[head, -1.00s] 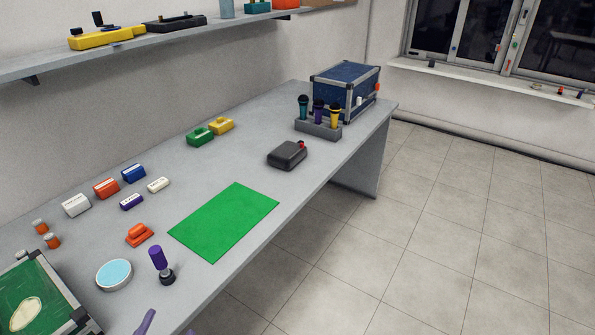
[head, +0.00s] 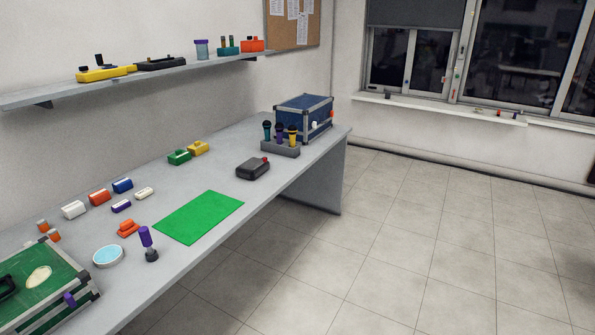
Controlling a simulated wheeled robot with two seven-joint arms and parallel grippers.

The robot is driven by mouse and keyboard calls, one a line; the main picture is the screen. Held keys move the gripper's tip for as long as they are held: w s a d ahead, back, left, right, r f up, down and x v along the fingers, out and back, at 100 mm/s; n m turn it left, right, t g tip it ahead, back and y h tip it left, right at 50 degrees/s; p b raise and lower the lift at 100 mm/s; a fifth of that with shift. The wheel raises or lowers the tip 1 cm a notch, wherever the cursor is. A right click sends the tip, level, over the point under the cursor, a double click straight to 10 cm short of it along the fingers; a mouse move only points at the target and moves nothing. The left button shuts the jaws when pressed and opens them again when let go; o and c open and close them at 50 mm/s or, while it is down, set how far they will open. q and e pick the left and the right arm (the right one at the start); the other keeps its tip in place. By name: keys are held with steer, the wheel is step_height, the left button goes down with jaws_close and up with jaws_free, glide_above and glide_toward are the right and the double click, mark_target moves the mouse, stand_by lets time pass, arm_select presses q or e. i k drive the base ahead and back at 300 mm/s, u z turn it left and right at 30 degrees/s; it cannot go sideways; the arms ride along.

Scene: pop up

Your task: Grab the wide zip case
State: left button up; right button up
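The likely zip case is a dark grey, rounded, flat case (head: 253,168) with a red tab at its top corner. It lies on the grey table (head: 215,235), right of the green mat and in front of the microphone stand. Nothing touches it. Neither of my grippers shows in the head view.
A green mat (head: 199,217) lies mid-table. A microphone stand (head: 281,150) and a blue flight case (head: 304,118) stand at the far end. Small boxes, a round blue-topped dish (head: 108,256), a purple-topped stand (head: 147,243) and a green case (head: 35,280) sit left. Floor right is clear.

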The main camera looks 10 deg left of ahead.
mark_target(253, 167)
steer(key=z, duration=0.05)
steer(key=i, duration=1.05)
steer(key=u, duration=0.35)
